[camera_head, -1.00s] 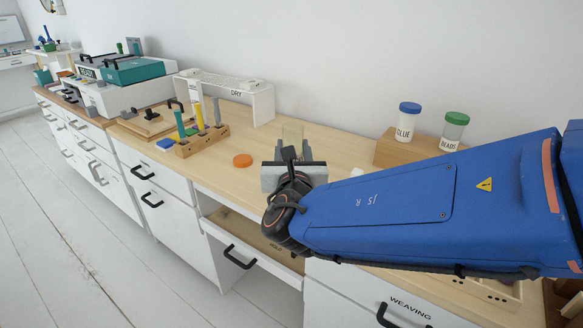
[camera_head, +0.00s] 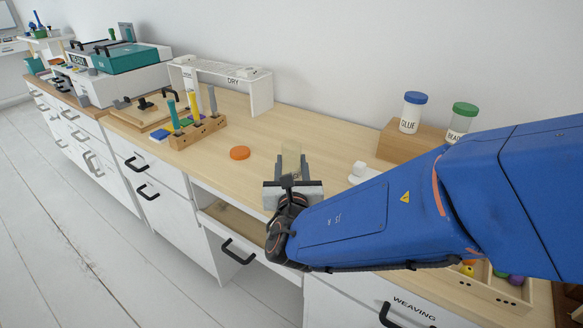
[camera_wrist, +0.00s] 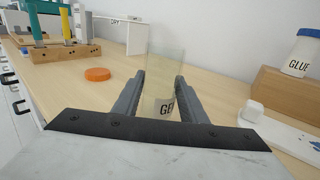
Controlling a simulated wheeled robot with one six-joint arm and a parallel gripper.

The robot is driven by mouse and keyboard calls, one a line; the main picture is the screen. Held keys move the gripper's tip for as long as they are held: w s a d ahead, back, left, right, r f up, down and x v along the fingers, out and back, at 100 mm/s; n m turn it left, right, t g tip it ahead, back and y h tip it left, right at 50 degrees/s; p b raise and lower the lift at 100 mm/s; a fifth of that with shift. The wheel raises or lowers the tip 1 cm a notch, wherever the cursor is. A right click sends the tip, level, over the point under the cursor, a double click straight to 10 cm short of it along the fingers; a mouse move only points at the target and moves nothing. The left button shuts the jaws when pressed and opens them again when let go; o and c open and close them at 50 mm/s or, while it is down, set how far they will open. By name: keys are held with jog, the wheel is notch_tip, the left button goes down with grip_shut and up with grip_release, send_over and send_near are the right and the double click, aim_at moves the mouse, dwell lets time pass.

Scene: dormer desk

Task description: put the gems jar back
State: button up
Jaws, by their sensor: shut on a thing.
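My gripper (camera_head: 291,170) is shut on a clear, see-through jar. In the wrist view the gems jar (camera_wrist: 164,85) stands upright between the two grey fingers (camera_wrist: 157,95), with part of its label, "GE", showing and no lid on it. In the head view the jar (camera_head: 291,158) shows faintly at the fingertips over the desk. I cannot tell whether its base touches the desktop. An orange lid (camera_head: 240,153) lies flat on the desk left of the jar; it also shows in the wrist view (camera_wrist: 97,74).
A wooden riser (camera_head: 395,145) at the right carries the glue jar (camera_head: 412,113) and the beads jar (camera_head: 461,121). A white object (camera_head: 361,173) lies before it. A tool block (camera_head: 198,132) and the white DRY rack (camera_head: 262,92) stand left. An open drawer (camera_head: 240,225) is below. Desktop around the lid is clear.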

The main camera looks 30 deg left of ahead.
jog(key=shift+f, duration=0.5)
jog(key=shift+f, duration=0.1)
jog(key=o, duration=1.1)
jog(key=shift+s+d, duration=0.2)
jog(key=shift+s, duration=0.15)
jog(key=v, duration=1.1)
jog(key=shift+s+d, duration=0.1)
jog(key=shift+s, duration=0.05)
